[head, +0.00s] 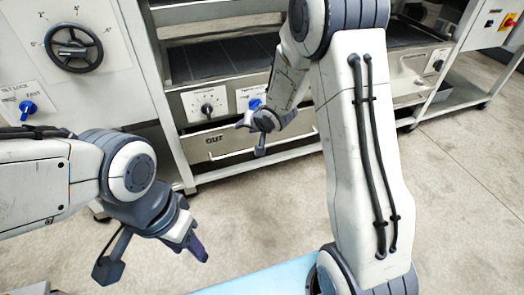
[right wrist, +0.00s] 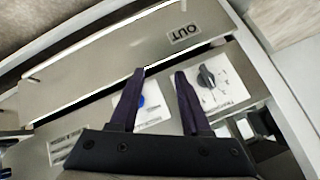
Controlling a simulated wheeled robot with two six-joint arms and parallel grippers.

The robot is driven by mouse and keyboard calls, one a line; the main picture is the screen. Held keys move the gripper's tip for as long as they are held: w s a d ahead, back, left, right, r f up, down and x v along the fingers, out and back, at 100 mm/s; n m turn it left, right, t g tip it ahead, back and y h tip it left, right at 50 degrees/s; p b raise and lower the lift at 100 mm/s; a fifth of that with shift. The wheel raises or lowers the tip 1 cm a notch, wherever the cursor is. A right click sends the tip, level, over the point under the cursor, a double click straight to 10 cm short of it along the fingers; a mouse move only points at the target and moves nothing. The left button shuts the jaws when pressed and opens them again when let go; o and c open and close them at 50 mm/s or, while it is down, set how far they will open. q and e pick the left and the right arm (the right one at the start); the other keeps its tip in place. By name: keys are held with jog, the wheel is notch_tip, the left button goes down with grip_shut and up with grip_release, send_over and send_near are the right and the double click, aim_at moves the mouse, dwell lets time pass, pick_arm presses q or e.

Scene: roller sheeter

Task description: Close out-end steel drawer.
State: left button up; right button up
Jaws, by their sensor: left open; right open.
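The steel drawer, labelled OUT (head: 208,150), is low in the machine's front, under the control panel. Its front also shows in the right wrist view (right wrist: 110,65), with a dark gap along the edge facing the panel. I cannot tell exactly how far it stands out. My right gripper (head: 252,138) is open and empty in front of the drawer and panel. Its two fingers (right wrist: 159,74) point toward that gap in the right wrist view; contact cannot be made out. My left gripper (head: 153,259) is open and empty, low over the floor, away from the drawer.
A black knob (head: 207,109) and a blue knob (head: 255,104) sit on the panel above the drawer. A handwheel (head: 74,48) and a blue belt-lock knob (head: 28,107) are on the left cabinet. A light blue surface (head: 265,282) lies at the bottom. The floor is otherwise clear.

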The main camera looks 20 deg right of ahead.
jog(key=w+d+f+m+t+y+b, duration=0.2)
jog(key=w+d+f+m+b, duration=0.15)
jog(key=d+f, duration=0.6)
jog(key=m+t+y+b, duration=0.2)
jog(key=m+t+b, duration=0.15)
jog(key=m, duration=0.25)
send_near(267, 146)
jog(key=f, duration=0.1)
jog(key=shift+t, duration=0.25)
jog(key=b+x, duration=0.5)
jog(key=x, duration=0.5)
jog(key=shift+w, duration=0.3)
pick_arm(q)
notch_tip(267, 146, down, 14)
pick_arm(e)
grip_shut()
